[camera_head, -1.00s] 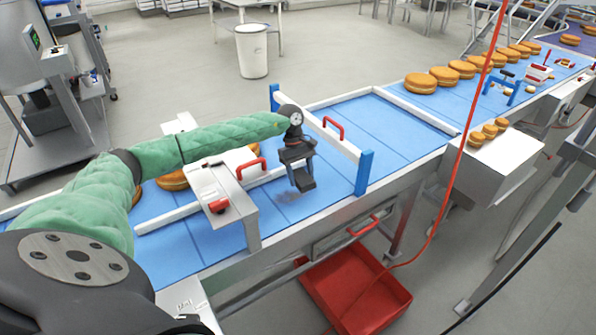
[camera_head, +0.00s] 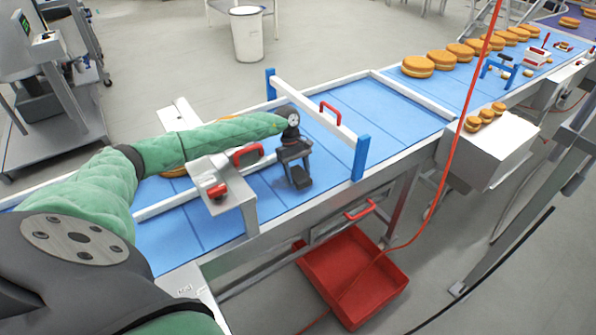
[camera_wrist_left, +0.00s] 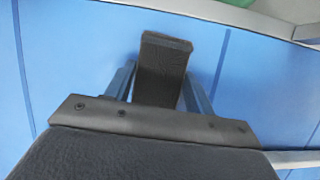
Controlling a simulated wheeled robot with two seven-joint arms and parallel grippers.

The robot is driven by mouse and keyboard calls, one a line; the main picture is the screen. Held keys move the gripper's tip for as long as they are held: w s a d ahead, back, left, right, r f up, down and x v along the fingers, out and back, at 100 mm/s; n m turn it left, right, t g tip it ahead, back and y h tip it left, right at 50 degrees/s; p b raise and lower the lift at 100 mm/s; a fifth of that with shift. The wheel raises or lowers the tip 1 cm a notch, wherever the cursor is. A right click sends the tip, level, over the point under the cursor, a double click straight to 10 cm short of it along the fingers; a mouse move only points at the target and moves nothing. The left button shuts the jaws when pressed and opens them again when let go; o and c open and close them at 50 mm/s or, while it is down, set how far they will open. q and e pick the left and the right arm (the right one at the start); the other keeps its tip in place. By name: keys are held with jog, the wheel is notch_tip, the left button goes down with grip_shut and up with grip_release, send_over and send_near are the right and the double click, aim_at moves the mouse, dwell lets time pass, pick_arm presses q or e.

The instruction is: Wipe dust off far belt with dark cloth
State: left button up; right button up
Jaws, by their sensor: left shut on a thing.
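My left gripper (camera_head: 297,172) is over the blue belt (camera_head: 335,150), between a metal bracket and a white gate rail. It is shut on the dark cloth (camera_head: 299,181), a small dark folded pad hanging below the fingers. In the left wrist view, the cloth (camera_wrist_left: 162,65) sits between the two fingers, with blue belt (camera_wrist_left: 262,75) around it. The cloth is at or just above the belt; contact is not clear. No dust shows clearly now; the gripper and cloth cover part of the surface. My right gripper is not in view.
The white gate rail (camera_head: 312,110) with blue posts (camera_head: 361,157) crosses the belt to the right. The metal bracket (camera_head: 232,190) with red handles stands left. Filled rounds (camera_head: 418,66) line the farther belt. A red cable (camera_head: 462,130) hangs in front; a red crate (camera_head: 350,285) lies below.

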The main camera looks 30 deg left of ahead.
pick_arm(q)
jog(key=shift+f, duration=0.1)
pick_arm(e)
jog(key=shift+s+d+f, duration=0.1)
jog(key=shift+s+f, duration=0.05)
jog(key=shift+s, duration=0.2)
pick_arm(q)
jog(key=shift+f+b, duration=0.15)
jog(key=shift+b, duration=0.15)
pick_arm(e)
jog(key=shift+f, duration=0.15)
